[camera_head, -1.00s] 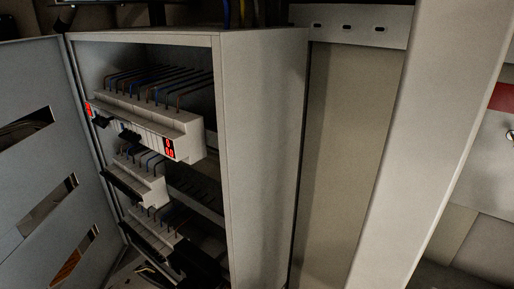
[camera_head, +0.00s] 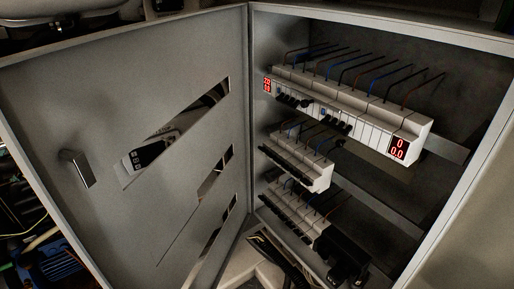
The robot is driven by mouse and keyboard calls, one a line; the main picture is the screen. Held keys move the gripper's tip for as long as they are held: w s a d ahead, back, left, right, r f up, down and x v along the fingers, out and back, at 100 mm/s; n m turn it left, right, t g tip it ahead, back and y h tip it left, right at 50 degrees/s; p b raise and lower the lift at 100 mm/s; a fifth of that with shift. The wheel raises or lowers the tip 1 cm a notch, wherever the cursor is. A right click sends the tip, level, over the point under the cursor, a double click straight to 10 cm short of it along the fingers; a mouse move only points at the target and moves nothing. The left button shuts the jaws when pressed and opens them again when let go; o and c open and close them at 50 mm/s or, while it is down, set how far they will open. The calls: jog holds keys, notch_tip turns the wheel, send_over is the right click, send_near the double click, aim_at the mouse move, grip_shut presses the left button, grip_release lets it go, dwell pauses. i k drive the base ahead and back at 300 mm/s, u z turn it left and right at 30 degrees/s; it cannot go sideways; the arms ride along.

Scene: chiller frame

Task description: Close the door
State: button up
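The grey cabinet door (camera_head: 100,115) stands wide open on the left, joined to the cabinet along its right edge. It has a small metal handle (camera_head: 77,169) near its left edge and several slanted-looking window slots. The open cabinet (camera_head: 478,37) is on the right, with rows of breakers inside. The top breaker row (camera_head: 345,112) has red lit displays at both ends. My gripper is not in view.
Blue equipment (camera_head: 55,262) and loose cables are at the lower left, beyond the door's edge. Dark pipes or machinery run above the door. Cables lie at the bottom by the hinge side.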

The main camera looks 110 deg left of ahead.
aim_at(101, 95)
jog(key=k, duration=1.5)
jog(key=u, duration=2.75)
